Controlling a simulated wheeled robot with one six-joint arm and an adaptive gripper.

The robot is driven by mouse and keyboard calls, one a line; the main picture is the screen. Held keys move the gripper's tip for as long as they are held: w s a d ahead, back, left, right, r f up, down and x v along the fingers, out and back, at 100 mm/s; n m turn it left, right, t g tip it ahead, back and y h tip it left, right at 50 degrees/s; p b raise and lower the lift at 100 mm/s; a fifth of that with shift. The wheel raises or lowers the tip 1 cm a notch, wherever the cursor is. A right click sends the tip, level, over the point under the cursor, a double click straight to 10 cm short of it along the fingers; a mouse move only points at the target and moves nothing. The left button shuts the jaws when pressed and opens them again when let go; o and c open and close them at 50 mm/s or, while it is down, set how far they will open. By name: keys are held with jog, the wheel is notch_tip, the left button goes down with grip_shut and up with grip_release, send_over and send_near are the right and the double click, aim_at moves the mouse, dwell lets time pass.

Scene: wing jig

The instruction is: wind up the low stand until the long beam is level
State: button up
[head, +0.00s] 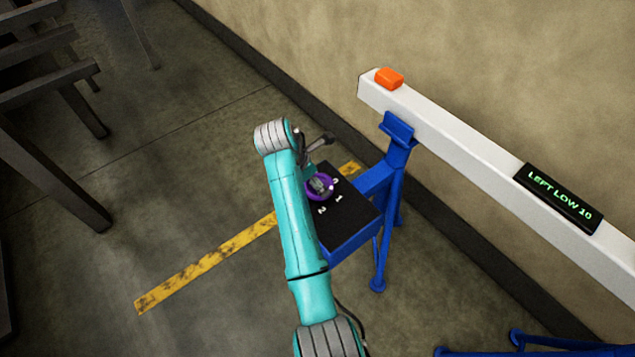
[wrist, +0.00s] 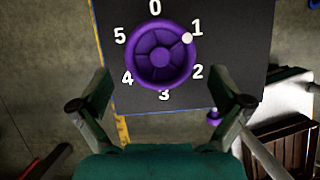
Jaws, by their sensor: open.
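The long white beam (head: 470,158) runs along the wall, and its display (head: 558,198) reads "LEFT LOW 10". A blue stand (head: 392,160) holds the beam near its left end. A purple handwheel (head: 320,186) sits on the stand's black panel (head: 347,215). In the wrist view the purple handwheel (wrist: 161,54) is ringed by numbers 0 to 5, and its white mark (wrist: 187,38) is beside the 1. My gripper (wrist: 160,100) is open, its fingers spread to either side of the wheel's lower edge, not visibly touching it. My arm partly hides the panel in the head view.
An orange block (head: 389,78) sits on the beam's left end. Blue legs of another support (head: 540,343) show at lower right. Dark racks (head: 50,90) stand at left. A yellow strip (head: 205,262) crosses the otherwise clear floor.

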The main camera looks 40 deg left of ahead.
jog(key=shift+x, duration=1.7)
jog(key=shift+s, duration=0.1)
jog(key=c, duration=0.9)
jog(key=m+h, duration=0.1)
jog(key=m, duration=0.1)
jog(key=m+g+h, duration=0.1)
jog(key=m, duration=0.2)
jog(key=shift+a, duration=0.15)
jog(key=m, duration=0.2)
jog(key=m+g, duration=0.1)
jog(key=m, duration=0.1)
jog(key=m+g, duration=0.1)
jog(key=m, duration=0.1)
jog(key=shift+w+m+h, duration=0.25)
jog(key=shift+m+h, duration=0.05)
jog(key=shift+h, duration=0.1)
jog(key=shift+g, duration=0.3)
